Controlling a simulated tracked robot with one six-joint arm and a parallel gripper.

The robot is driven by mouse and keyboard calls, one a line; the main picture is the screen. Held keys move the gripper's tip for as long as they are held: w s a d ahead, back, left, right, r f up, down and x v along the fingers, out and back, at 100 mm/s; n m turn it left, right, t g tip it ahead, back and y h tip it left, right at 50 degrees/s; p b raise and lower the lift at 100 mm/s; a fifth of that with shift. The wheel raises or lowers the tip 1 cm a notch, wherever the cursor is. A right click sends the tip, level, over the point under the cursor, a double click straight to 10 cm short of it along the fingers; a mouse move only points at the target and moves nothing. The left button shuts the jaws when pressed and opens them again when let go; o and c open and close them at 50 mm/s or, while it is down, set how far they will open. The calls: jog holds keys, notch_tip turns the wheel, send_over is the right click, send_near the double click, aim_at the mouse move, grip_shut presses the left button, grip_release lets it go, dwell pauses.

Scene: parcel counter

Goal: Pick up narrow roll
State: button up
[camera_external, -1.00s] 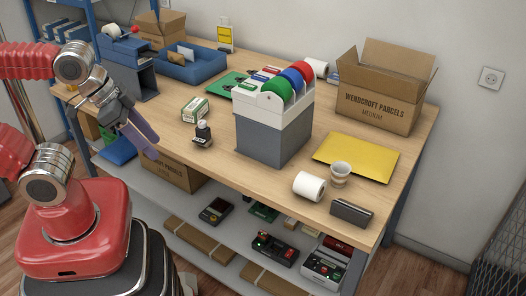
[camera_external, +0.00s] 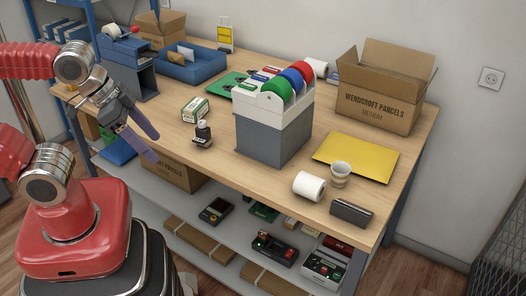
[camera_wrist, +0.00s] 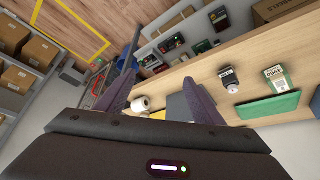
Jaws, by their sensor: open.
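A white roll (camera_external: 309,186) lies on its side near the counter's front edge, left of a cup. It seems to show in the wrist view (camera_wrist: 141,103), between my fingers but well beyond them. Another white roll (camera_external: 318,68) lies at the back. Green, blue and red rolls (camera_external: 290,78) stand in a white-topped grey dispenser (camera_external: 273,135). I cannot tell which is the narrow roll. My gripper (camera_external: 147,142) is open and empty, off the counter's front left edge, far from these rolls. Its fingers (camera_wrist: 163,60) are spread in the wrist view.
A dark stamp (camera_external: 203,135) and small green-and-white box (camera_external: 195,109) stand nearest my gripper. A cup (camera_external: 340,174), dark block (camera_external: 351,213), yellow envelope (camera_external: 357,158) and open carton (camera_external: 384,97) are to the right. A shelf (camera_external: 205,247) with devices lies below. The front left counter is fairly clear.

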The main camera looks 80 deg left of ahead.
jog(key=o, duration=0.4)
jog(key=shift+d, duration=0.1)
jog(key=w+d+f+m+g+y, duration=0.2)
jog(key=w+d+f+m+y, duration=0.2)
jog(key=w+f+m, duration=0.35)
jog(key=w+d+f+m+g+y, duration=0.1)
jog(key=w+d+f+m+y, duration=0.25)
jog(key=w+f+m, duration=0.45)
jog(key=w+d+r+m+t+y, duration=0.1)
jog(key=w+d+m+t, duration=0.1)
jog(key=w, duration=0.3)
jog(key=w+d+r+m+t+y, duration=0.1)
jog(key=w+d+m+t, duration=0.1)
jog(key=w+m, duration=0.3)
jog(key=w+d+r+m+t+y, duration=0.1)
jog(key=w+d+m+t, duration=0.2)
jog(key=w+m, duration=0.1)
jog(key=shift+w+m+t, duration=0.25)
jog(key=shift+w+t, duration=0.15)
jog(key=shift+w, duration=0.25)
